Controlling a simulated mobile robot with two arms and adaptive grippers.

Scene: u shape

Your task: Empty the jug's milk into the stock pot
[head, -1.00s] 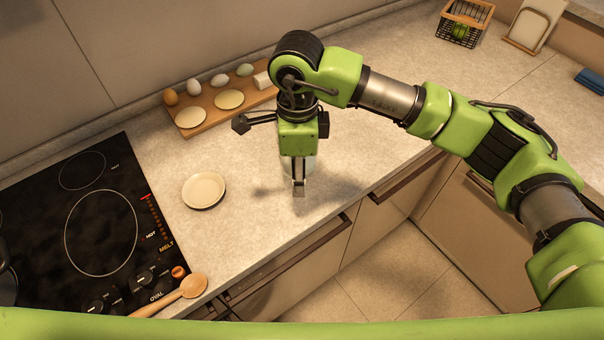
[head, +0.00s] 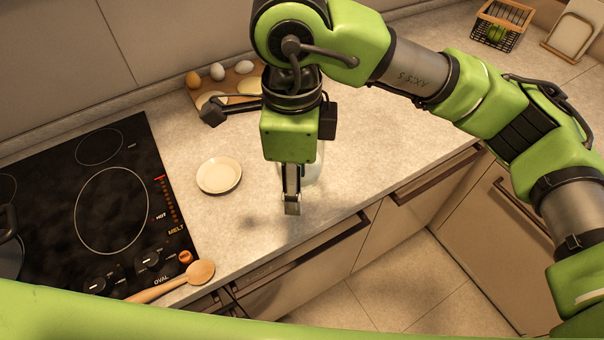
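My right gripper (head: 292,204) points down over the counter, right of a small cream plate. A pale, glassy vessel (head: 316,168), which looks like the jug, shows in part just behind and right of its fingers. The gripper and wrist hide most of it. I cannot tell whether the fingers are closed on it, nor see any milk. A dark pot (head: 9,240), perhaps the stock pot, is cut off at the left edge on the cooktop; its inside is not visible. My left gripper is not in view.
The black cooktop (head: 108,196) fills the left. A wooden spoon (head: 178,283) lies at its front right corner. The cream plate (head: 219,175) sits between cooktop and gripper. Behind are eggs on a wooden board (head: 238,82). A wire basket (head: 500,25) stands far right.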

